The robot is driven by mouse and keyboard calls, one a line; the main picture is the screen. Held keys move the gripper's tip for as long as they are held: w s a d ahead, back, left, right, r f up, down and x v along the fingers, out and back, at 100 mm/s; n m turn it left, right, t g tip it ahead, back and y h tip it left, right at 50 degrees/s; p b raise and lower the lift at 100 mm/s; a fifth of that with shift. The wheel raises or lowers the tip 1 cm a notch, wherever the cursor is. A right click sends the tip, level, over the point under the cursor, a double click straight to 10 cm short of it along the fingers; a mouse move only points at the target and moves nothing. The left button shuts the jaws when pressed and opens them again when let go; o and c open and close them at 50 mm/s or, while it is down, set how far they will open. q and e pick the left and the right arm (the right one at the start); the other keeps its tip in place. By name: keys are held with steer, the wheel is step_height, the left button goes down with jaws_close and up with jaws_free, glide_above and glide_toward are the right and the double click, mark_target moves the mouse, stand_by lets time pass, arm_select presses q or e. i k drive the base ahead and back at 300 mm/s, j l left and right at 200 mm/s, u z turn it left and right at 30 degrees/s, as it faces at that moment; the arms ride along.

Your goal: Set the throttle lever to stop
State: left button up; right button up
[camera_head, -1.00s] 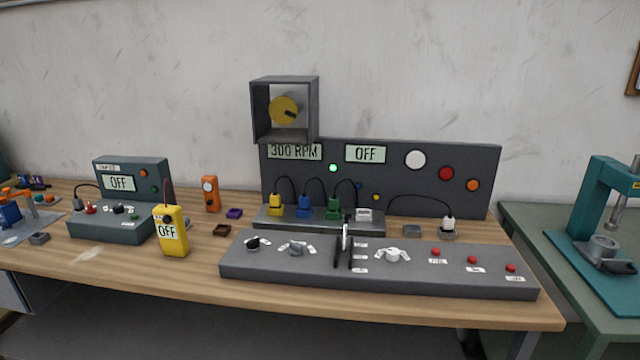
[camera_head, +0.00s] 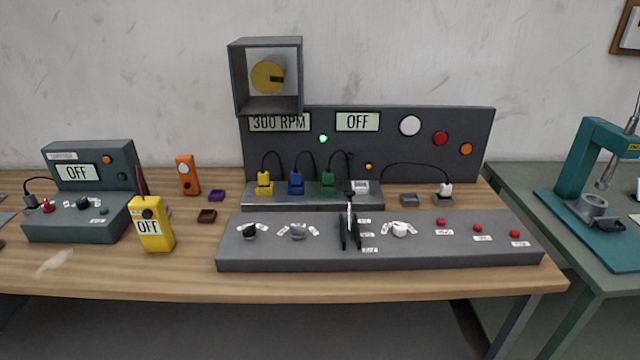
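The throttle lever (camera_head: 350,217) stands on the long dark grey control console (camera_head: 300,257) at the front of the workbench. It has a pale shaft with a dark knob at its top and rises between two black side plates. Several small white labels sit in a column just right of it; their text is too small to read. The lever looks close to upright, with its knob toward the back. The display on the back panel (camera_head: 470,120) reads 300 RPM, and the one beside it reads OFF. Neither of my grippers is in the view.
Knobs and red buttons flank the lever on the console. Behind it is a plug strip (camera_head: 310,202) with yellow, blue and green plugs. A yellow meter (camera_head: 151,224) and a grey box (camera_head: 78,227) stand left. A teal press (camera_head: 590,170) is on the right table.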

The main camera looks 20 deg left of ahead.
mark_target(349, 194)
steer(key=j+u, duration=0.1)
steer(key=j, duration=0.2)
steer(key=i+j+u, duration=0.15)
steer(key=j, duration=0.15)
steer(key=i+l+u, duration=0.3)
steer(key=l, duration=0.3)
steer(key=i+l+u, duration=0.2)
steer(key=i+l, duration=0.05)
steer(key=l, duration=0.1)
